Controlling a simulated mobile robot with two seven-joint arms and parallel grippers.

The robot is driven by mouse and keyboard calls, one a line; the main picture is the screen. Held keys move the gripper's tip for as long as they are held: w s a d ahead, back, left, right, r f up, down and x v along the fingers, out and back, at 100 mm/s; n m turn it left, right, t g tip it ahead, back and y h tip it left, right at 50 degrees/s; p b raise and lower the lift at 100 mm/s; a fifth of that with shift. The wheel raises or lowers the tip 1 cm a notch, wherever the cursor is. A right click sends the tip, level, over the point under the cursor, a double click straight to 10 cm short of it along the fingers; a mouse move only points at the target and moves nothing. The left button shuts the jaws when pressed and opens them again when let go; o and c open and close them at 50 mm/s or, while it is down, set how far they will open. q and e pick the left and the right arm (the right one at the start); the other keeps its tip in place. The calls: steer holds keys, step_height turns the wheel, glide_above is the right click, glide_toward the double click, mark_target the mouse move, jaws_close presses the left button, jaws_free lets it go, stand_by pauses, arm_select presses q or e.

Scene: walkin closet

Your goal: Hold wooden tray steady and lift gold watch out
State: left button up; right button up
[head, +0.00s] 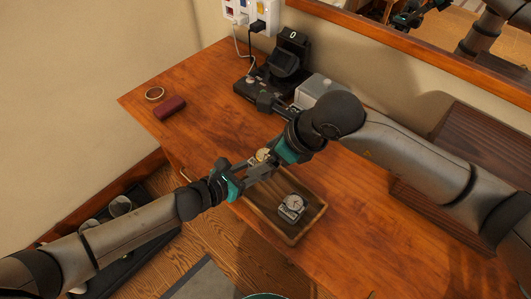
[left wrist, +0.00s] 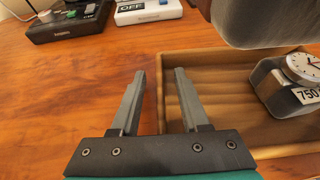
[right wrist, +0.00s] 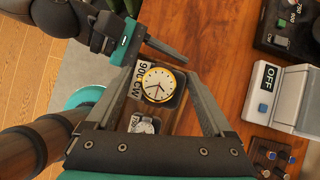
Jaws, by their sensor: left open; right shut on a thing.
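The gold watch (right wrist: 158,84) has a white dial and sits on a cushion labelled 900 CW. My right gripper (right wrist: 166,70) is shut on it; it looks nearer that camera than the tray. In the head view the gold watch (head: 263,155) is partly hidden by the grippers. The wooden tray (head: 287,238) lies on the desk and holds a silver watch (head: 292,205) on a cushion marked 750. My left gripper (left wrist: 158,71) is open, its fingers on either side of the tray's left wall (left wrist: 168,88) in the left wrist view.
Behind the grippers stand a black device (head: 288,65) with a 0 display and a grey box (head: 320,88). A dark wooden box (head: 465,135) stands right. The left desk surface is mostly clear.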

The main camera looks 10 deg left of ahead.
arm_select(q)
steer(key=v, duration=1.2)
stand_by(0.4)
